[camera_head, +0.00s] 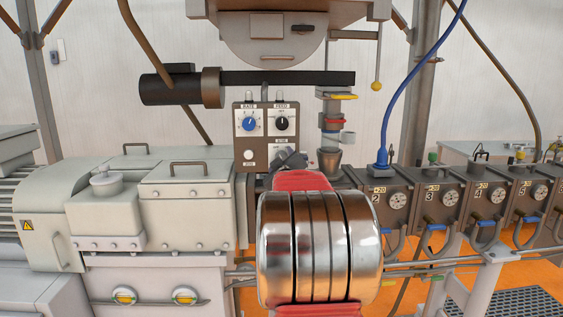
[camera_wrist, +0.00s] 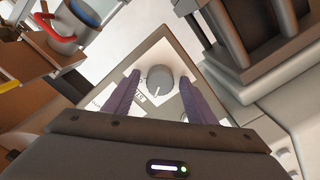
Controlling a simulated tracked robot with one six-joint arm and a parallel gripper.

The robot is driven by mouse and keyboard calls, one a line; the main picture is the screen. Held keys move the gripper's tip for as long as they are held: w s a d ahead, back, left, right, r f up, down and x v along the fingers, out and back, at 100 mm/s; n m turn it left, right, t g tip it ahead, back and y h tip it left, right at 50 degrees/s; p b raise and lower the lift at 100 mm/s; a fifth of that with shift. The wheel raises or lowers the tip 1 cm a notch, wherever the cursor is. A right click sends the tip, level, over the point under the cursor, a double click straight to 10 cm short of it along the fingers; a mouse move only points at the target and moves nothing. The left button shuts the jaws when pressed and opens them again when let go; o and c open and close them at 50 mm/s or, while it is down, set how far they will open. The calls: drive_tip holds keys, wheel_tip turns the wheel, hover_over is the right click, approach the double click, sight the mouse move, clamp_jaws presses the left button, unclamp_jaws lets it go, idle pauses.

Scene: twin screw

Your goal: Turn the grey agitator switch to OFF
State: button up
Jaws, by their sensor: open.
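The grey agitator switch (camera_wrist: 160,80) is a round grey knob on a pale panel face in the wrist view. A pointer mark on it runs toward the bottom of that picture; the lettering beside it is too small to read surely. My gripper (camera_wrist: 159,82) is open, with its two purple-grey fingers on either side of the knob in that view. I cannot tell whether they touch it or stand short of it. In the head view my gripper (camera_head: 291,161) is at the lower right of the control panel (camera_head: 263,140) and largely hides the switch.
The panel also has a blue knob (camera_head: 249,124), a black knob (camera_head: 281,123) and a white button (camera_head: 248,155). A feeder tube (camera_head: 332,137) stands close to the right. A dark horizontal bar (camera_head: 290,78) passes above. A pale lidded housing (camera_head: 186,190) lies left.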

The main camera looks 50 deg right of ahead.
drive_tip(key=v, duration=1.4)
drive_tip(key=shift+d+f, duration=0.1)
drive_tip(key=shift+d, duration=0.05)
idle(0.6)
wheel_tip(320, 180, down, 11)
drive_tip(key=s+a+m+g+y, duration=0.3)
drive_tip(key=y, duration=0.1)
drive_tip(key=a+f+m+g+y, duration=0.1)
drive_tip(key=a+f+g+y, duration=0.15)
drive_tip(key=a+f, duration=0.5)
drive_tip(key=s+a+n+y, duration=0.1)
drive_tip(key=s+a+y, duration=0.1)
drive_tip(key=a, duration=1.1)
drive_tip(key=s+a+n+y, duration=0.2)
drive_tip(key=s+a, duration=0.2)
drive_tip(key=a, duration=0.8)
drive_tip(key=s+a+n+y, duration=0.2)
drive_tip(key=s+a+y, duration=0.1)
drive_tip(key=a, duration=1)
drive_tip(key=shift+s+a+f+g, duration=0.25)
drive_tip(key=shift+s+a+g, duration=0.1)
drive_tip(key=shift+s, duration=0.15)
